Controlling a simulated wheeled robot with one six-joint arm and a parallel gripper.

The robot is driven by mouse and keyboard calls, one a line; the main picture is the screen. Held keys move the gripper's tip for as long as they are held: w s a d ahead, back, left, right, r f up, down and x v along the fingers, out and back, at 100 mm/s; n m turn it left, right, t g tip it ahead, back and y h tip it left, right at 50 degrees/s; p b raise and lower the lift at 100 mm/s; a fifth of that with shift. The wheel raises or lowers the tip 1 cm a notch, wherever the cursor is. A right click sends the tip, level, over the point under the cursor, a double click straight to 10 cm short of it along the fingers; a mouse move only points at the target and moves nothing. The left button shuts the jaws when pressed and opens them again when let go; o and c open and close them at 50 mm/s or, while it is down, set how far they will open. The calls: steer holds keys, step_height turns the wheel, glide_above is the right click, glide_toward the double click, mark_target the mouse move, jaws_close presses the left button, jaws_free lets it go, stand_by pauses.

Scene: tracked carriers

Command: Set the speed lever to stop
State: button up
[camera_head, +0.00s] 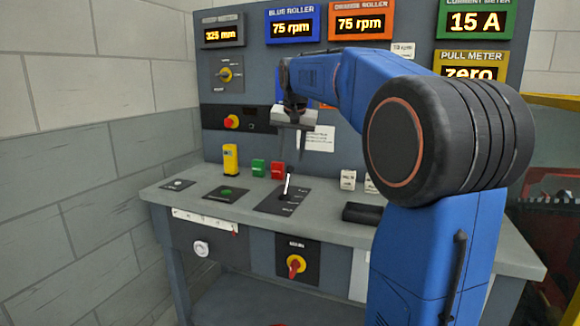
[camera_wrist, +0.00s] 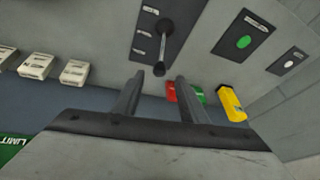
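The speed lever (camera_head: 288,184) rises from a dark labelled plate (camera_head: 270,203) on the bench top. Its rod ends in a black knob. In the wrist view the lever (camera_wrist: 165,45) shows with its knob just beyond my fingertips, near the middle of the gap. The plate (camera_wrist: 143,32) has several small labels along one side, too blurred to read. My gripper (camera_head: 301,153) points down above the lever. In the wrist view my gripper (camera_wrist: 155,78) is open, with nothing visible between its two fingers.
A green block (camera_head: 258,167), a red block (camera_head: 277,170) and a yellow device (camera_head: 230,160) stand behind the lever. White labelled blocks (camera_head: 348,180) and a black box (camera_head: 362,214) are to the right. The panel carries displays, including a blue one (camera_head: 293,27) reading 75 rpm.

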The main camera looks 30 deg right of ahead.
mark_target(290, 166)
steer(key=shift+x, duration=2.95)
jaws_close()
